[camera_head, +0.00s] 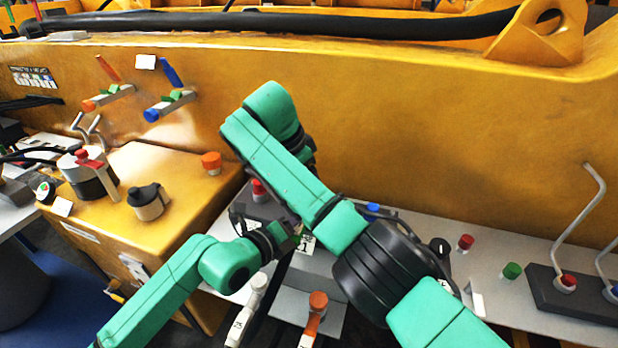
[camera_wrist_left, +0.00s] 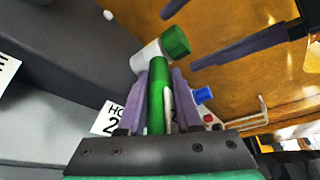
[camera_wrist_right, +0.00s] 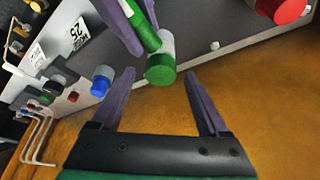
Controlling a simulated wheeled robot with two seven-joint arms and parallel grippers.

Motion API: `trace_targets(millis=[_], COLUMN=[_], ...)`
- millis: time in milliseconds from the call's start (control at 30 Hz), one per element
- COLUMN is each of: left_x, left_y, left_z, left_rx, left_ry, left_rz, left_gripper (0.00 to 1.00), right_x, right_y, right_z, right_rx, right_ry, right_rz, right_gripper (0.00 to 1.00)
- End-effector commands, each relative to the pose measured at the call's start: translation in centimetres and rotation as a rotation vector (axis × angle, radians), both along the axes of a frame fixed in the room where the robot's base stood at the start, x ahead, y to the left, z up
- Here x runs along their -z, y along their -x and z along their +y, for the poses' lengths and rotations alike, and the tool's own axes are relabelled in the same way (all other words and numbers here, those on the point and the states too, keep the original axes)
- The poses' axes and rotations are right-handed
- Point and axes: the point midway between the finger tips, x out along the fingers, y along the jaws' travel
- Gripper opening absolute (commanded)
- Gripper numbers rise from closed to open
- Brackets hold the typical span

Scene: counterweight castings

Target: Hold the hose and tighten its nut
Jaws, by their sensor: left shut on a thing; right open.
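A green hose (camera_wrist_left: 157,95) is clamped between the purple fingers of my left gripper (camera_wrist_left: 164,72). At its far end is a white fitting (camera_wrist_left: 146,58) with a green nut (camera_wrist_left: 177,41). In the right wrist view the nut (camera_wrist_right: 160,71) lies between the fingertips of my right gripper (camera_wrist_right: 160,74), which is open with a gap on each side. The hose (camera_wrist_right: 146,32) and left fingers show above it there. In the head view both grippers are largely hidden by my arms.
A red knob (camera_head: 466,242), a green knob (camera_head: 512,270) and a blue knob (camera_head: 372,210) stand along the grey ledge. A yellow wall (camera_head: 420,130) rises behind. Bent metal rods (camera_head: 583,215) stand at the right. A black-lidded pot (camera_head: 148,203) sits at the left.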

Motion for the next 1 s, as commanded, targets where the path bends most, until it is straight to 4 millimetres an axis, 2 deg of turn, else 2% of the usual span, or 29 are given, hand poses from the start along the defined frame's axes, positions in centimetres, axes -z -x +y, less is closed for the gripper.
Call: trace_targets(millis=[200,300,433,733,767,833,867,1000], left_x=[0.2,0.2,0.2,0.2,0.2,0.1,0.1,0.2], left_y=[0.0,0.0,0.0,0.0,0.0,0.0,0.0,0.0], left_z=[0.0,0.0,0.0,0.0,0.0,0.0,0.0,0.0], left_rx=[0.001,0.001,0.001,0.001,0.001,0.0,0.0,0.0], left_ry=[-0.002,-0.002,-0.002,-0.002,-0.002,-0.001,-0.001,-0.002], left_rz=[0.003,0.003,0.003,0.004,0.004,0.003,0.003,0.003], left_gripper=[0.0,0.0,0.0,0.0,0.36,0.63,0.68,0.68], right_x=[-4.5,-5.8,-6.5,-6.5,-6.5,-6.5,-6.5,-6.5], right_y=[0.9,1.2,1.5,1.5,1.5,1.5,1.5,1.5], right_z=[1.3,1.8,2.1,2.1,2.1,2.1,2.1,2.1], right_rx=[0.001,0.0,0.002,0.002,0.002,0.002,0.002,0.002], right_ry=[0.005,0.005,0.002,0.002,0.002,0.002,0.002,0.002], right_rz=[-0.01,-0.007,-0.004,-0.002,-0.002,-0.002,-0.002,-0.002], right_gripper=[0.78,0.78,0.78,0.78,0.78,0.78,0.78,0.78])
